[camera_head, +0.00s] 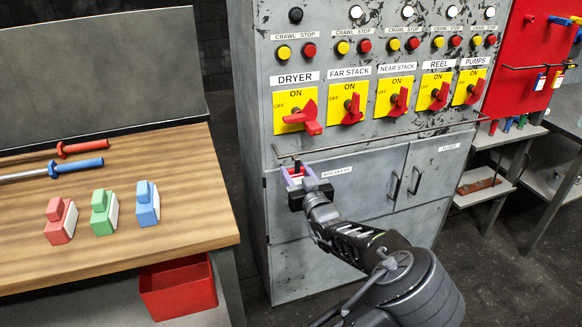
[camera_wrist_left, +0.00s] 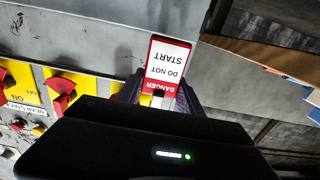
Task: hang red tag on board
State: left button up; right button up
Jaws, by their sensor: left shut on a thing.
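My left gripper (camera_head: 298,180) is shut on a red and white tag (camera_wrist_left: 168,62) lettered "DANGER DO NOT START". The tag shows upside down in the left wrist view, standing out beyond the fingers. In the head view the gripper is in front of the grey cabinet, below the DRYER switch and near the left end of the rail; the tag is mostly hidden there. The red board (camera_head: 520,45) is at the upper right, well away from the gripper. Small tags (camera_head: 557,78) hang on it. My right gripper is not in view.
The grey cabinet (camera_head: 370,140) carries several red switch handles and a thin rail (camera_head: 420,134) across its front. A wooden bench (camera_head: 190,165) at the left holds red, green and blue blocks. A red bin (camera_head: 180,290) is below it. Shelves stand under the board.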

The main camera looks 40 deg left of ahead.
pick_arm(q)
jog(key=v, duration=1.3)
jog(key=shift+d, duration=0.1)
jog(key=shift+r, duration=0.15)
jog(key=s+d+f+p, duration=0.2)
jog(key=s+d+f, duration=0.1)
jog(key=d, duration=0.4)
jog(key=s+d+f+p, duration=0.1)
jog(key=s+d+f, duration=0.2)
jog(key=d, duration=0.5)
jog(key=shift+s+f+m+t+h+p, duration=0.3)
jog(key=shift+s+f+p, duration=0.05)
jog(key=shift+f, duration=0.1)
